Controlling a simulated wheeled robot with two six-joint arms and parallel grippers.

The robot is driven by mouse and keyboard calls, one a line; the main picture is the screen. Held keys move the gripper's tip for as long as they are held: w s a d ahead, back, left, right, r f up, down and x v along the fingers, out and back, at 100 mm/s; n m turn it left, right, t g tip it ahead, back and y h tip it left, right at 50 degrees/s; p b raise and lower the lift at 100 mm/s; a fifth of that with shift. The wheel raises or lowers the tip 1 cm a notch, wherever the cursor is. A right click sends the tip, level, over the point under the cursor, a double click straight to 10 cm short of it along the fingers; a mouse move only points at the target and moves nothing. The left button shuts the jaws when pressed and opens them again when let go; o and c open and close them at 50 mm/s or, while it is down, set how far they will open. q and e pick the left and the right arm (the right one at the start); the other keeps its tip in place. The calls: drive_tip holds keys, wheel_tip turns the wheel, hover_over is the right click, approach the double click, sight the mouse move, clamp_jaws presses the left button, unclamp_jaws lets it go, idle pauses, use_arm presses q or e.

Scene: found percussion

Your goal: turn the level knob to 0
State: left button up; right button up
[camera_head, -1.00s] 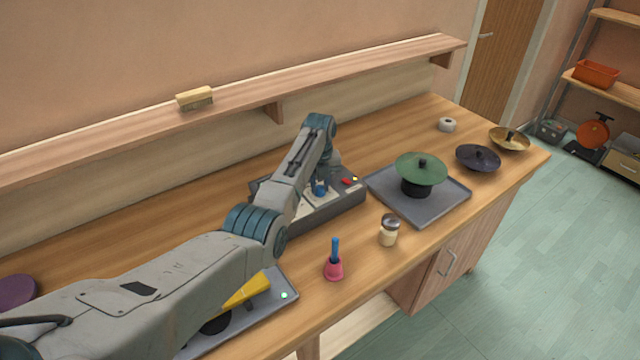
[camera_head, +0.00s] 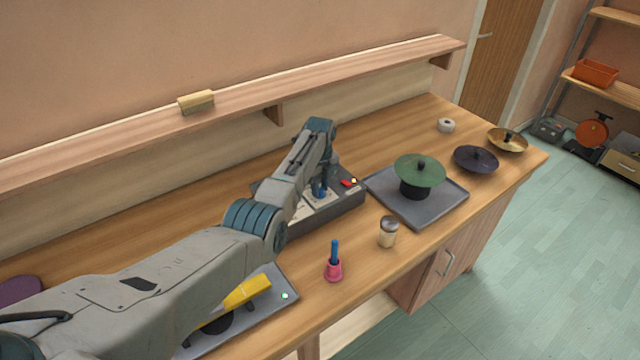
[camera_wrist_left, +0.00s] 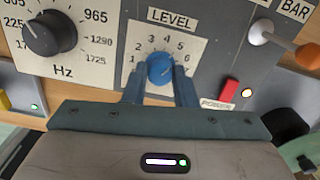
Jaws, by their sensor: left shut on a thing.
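The blue level knob (camera_wrist_left: 160,71) sits in the middle of a white dial plate (camera_wrist_left: 163,28) marked LEVEL in the left wrist view. The numbers 1 to 6 show around it; the area of the 0 is not readable beside my finger. My left gripper (camera_wrist_left: 159,84) has one finger on each side of the knob and is shut on it. In the head view, my left gripper (camera_head: 321,189) reaches down onto the grey control box (camera_head: 345,205), and its wrist partly hides the box. I cannot read the knob's pointer clearly. My right gripper is out of view.
A black Hz knob (camera_wrist_left: 50,34), a red power switch (camera_wrist_left: 229,90) and an orange-tipped lever (camera_wrist_left: 285,43) are close to the level dial. A pink handbell (camera_head: 334,268), a jar (camera_head: 388,232) and a grey tray (camera_head: 443,203) with a green cymbal (camera_head: 420,170) stand nearby.

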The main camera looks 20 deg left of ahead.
use_arm(q)
drive_tip(key=n, duration=0.3)
drive_tip(key=shift+r+n+p, duration=0.15)
drive_tip(key=shift+n+p, duration=0.25)
drive_tip(key=n, duration=0.3)
drive_tip(key=shift+w+n+p, duration=0.1)
drive_tip(key=shift+n+p, duration=0.2)
drive_tip(key=n, duration=0.2)
drive_tip(key=shift+n, duration=0.3)
drive_tip(key=n, duration=0.4)
drive_tip(key=shift+n+p, duration=0.3)
drive_tip(key=shift+p, duration=0.1)
drive_tip(key=n, duration=0.4)
drive_tip(key=shift+n, duration=0.3)
drive_tip(key=n, duration=0.2)
drive_tip(key=shift+n, duration=0.4)
drive_tip(key=n, duration=0.3)
drive_tip(key=shift+p, duration=0.3)
drive_tip(key=shift+n, duration=2.5)
